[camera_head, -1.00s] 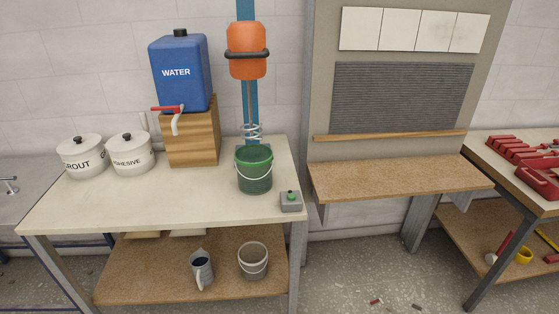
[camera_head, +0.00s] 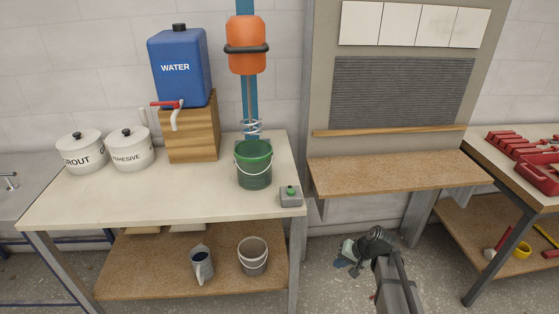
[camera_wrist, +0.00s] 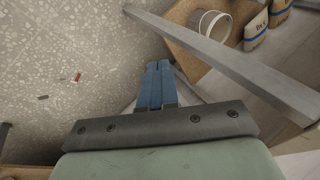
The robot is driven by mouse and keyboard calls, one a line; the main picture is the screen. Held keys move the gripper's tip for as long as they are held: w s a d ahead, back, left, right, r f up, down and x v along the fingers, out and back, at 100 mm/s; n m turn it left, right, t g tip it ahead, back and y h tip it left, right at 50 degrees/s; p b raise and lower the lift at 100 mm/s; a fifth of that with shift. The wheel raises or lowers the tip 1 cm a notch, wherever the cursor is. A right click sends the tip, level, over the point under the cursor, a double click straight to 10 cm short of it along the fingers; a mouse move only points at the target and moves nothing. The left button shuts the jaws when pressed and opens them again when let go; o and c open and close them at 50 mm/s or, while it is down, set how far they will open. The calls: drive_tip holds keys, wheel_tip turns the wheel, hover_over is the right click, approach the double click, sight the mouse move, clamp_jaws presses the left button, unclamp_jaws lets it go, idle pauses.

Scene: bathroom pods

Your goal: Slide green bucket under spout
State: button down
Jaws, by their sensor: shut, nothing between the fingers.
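The green bucket (camera_head: 254,172) stands upright on the white worktop (camera_head: 130,205), below an orange mixer (camera_head: 246,45) whose wire whisk (camera_head: 251,128) hangs at the bucket's mouth. The spout (camera_head: 175,121) is white with a red handle, on the blue WATER tank (camera_head: 178,72). It is left of the bucket and points down over the worktop's back part. My gripper (camera_head: 350,252) is low at the right, beyond the worktop's right edge and apart from the bucket. In the wrist view, its blue fingers (camera_wrist: 156,72) are together and empty above the floor.
A wooden block (camera_head: 198,135) supports the tank. GROUT (camera_head: 82,155) and ADHESIVE (camera_head: 131,152) pots stand left. The worktop before the spout is clear. A jug (camera_head: 201,265) and grey bucket (camera_head: 252,258) stand below.

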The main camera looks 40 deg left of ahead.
drive_tip(key=w+a+r+m+y, duration=0.1)
drive_tip(key=w+a+r+y, duration=0.25)
drive_tip(key=a+r, duration=0.4)
drive_tip(key=w+a+r+m+y, duration=0.25)
drive_tip(key=a+r+y, duration=0.25)
drive_tip(key=r, duration=0.6)
drive_tip(key=w+a+r+y, duration=0.35)
drive_tip(key=a+r, duration=0.25)
drive_tip(key=r, duration=0.3)
drive_tip(key=s+a, duration=0.3)
drive_tip(key=a, duration=0.9)
drive_tip(key=shift+s+a, duration=0.35)
drive_tip(key=shift+m, duration=0.25)
drive_tip(key=s+a, duration=1.4)
drive_tip(key=s, duration=0.1)
drive_tip(key=shift+s+a, duration=0.4)
drive_tip(key=shift+d, duration=0.1)
